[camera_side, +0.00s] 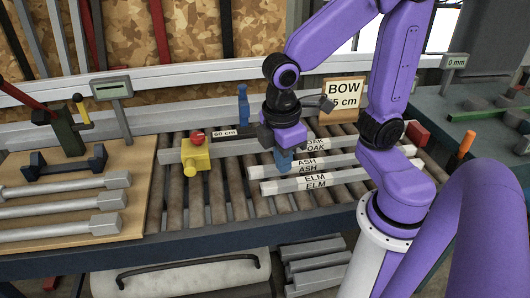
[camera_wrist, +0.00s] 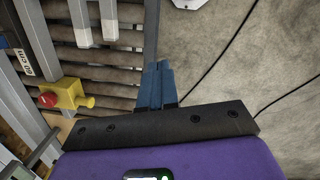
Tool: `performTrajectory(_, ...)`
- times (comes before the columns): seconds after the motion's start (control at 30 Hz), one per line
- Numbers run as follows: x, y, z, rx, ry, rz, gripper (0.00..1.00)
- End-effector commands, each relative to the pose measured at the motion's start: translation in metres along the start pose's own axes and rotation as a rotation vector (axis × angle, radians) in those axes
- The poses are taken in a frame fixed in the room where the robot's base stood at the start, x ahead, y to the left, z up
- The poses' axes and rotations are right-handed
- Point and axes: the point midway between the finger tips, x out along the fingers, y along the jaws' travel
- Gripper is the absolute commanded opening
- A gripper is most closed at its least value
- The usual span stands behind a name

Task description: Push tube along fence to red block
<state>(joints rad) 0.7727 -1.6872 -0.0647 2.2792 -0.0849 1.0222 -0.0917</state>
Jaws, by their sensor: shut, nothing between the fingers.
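Three pale square tubes lie side by side on the rollers in the side view, marked OAK (camera_side: 314,141), ASH (camera_side: 310,169) and ELM (camera_side: 318,182). Tubes with pale ends (camera_wrist: 109,22) also show in the wrist view. The grey fence (camera_side: 231,147) runs along the back of the rollers. A red block (camera_side: 418,133) stands at the right end of the rollers, partly behind my arm. My gripper (camera_side: 284,166) points down with its blue fingers together and empty, near the left ends of the tubes. Contact with a tube cannot be told. The shut fingertips (camera_wrist: 159,66) show in the wrist view.
A yellow stop with a red knob (camera_side: 196,155) sits on the fence, left of my gripper. A blue upright part (camera_side: 243,105) stands behind the fence. A wooden board (camera_side: 74,206) with tools lies at left. Bare rollers (camera_side: 207,203) lie between.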

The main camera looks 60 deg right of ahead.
Motion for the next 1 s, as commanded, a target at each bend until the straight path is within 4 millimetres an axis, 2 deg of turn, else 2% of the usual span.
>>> performTrajectory(0.03,0.002,0.016,-0.012,0.013,-0.036,0.008,0.00)
performTrajectory(0.2,0.009,0.068,-0.041,0.046,-0.144,0.024,0.00)
performTrajectory(0.37,0.023,0.119,-0.058,0.077,-0.248,0.022,0.00)
performTrajectory(0.5,0.040,0.165,-0.064,0.107,-0.342,0.006,0.00)
performTrajectory(0.67,0.064,0.215,-0.061,0.141,-0.449,-0.028,0.00)
performTrajectory(0.8,0.090,0.254,-0.048,0.171,-0.540,-0.071,0.00)
performTrajectory(1.0,0.122,0.292,-0.022,0.206,-0.640,-0.135,0.00)
